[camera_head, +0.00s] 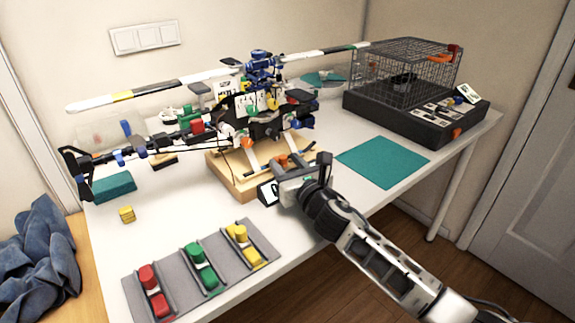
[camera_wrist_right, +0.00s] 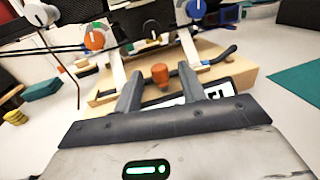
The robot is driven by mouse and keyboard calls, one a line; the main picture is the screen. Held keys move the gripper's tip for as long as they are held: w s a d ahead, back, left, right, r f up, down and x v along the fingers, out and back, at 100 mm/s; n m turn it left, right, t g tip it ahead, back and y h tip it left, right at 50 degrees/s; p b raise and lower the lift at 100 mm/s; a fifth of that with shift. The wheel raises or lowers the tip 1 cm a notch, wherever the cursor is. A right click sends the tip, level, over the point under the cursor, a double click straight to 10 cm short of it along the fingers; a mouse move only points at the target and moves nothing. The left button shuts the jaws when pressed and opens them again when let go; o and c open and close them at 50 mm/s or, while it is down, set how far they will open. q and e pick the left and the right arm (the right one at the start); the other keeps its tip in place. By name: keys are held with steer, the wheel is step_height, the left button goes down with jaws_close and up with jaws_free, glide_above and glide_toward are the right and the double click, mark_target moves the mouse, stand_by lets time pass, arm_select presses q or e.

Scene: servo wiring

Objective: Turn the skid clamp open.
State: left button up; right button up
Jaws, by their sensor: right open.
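The skid clamp appears as an orange knob (camera_wrist_right: 160,73) at the front of the wooden base, beside the dark skid bar. It also shows small in the head view (camera_head: 283,160). The model helicopter (camera_head: 262,105) stands on this wooden base (camera_head: 228,180) with its skids on top. My right gripper (camera_wrist_right: 158,83) is open and empty, its two fingers on either side of the knob in the picture. I cannot tell whether they reach around it or touch it. In the head view, my right gripper (camera_head: 303,170) is at the base's front edge. My left gripper is not in view.
A grey tray (camera_head: 222,241) with red, green and yellow parts lies at the front left. A teal mat (camera_head: 383,161) lies to the right. A wire cage on a black box (camera_head: 405,115) stands at the back right. A black-and-white card (camera_head: 267,193) sits near my right gripper.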

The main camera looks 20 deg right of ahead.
jaws_close()
